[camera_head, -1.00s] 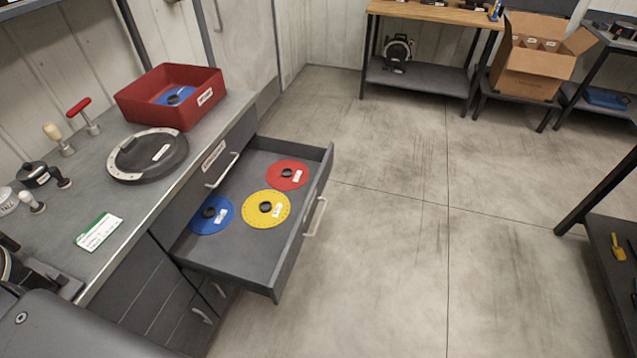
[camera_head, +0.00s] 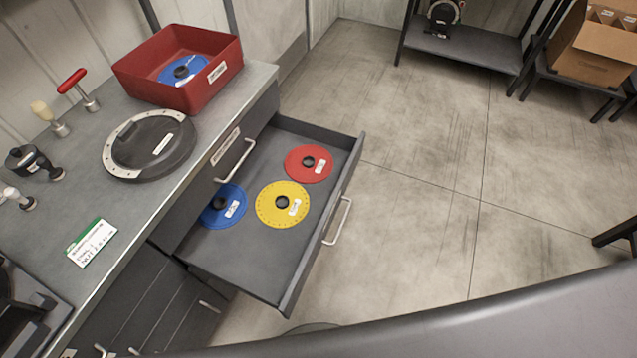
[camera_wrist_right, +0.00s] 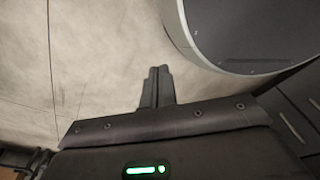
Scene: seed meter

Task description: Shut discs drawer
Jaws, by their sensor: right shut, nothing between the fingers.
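The discs drawer (camera_head: 262,248) stands pulled out from the grey bench in the head view. It holds a red disc (camera_head: 308,163), a yellow disc (camera_head: 282,204) and a blue disc (camera_head: 222,206), each with a black knob. Its pale bar handle (camera_head: 339,221) is on the front panel, facing right. My right gripper (camera_wrist_right: 158,72) shows in the right wrist view with its fingers together and nothing between them, over bare floor. The drawer cannot be made out in that view. My left gripper is in neither view.
On the bench top (camera_head: 122,205) are a red bin (camera_head: 215,82) with a blue disc in it, a round black plate (camera_head: 150,143), several hand tools and a label card (camera_head: 90,242). A closed drawer front with a handle (camera_head: 236,160) sits beside the open drawer. Floor (camera_head: 420,150) beyond is clear.

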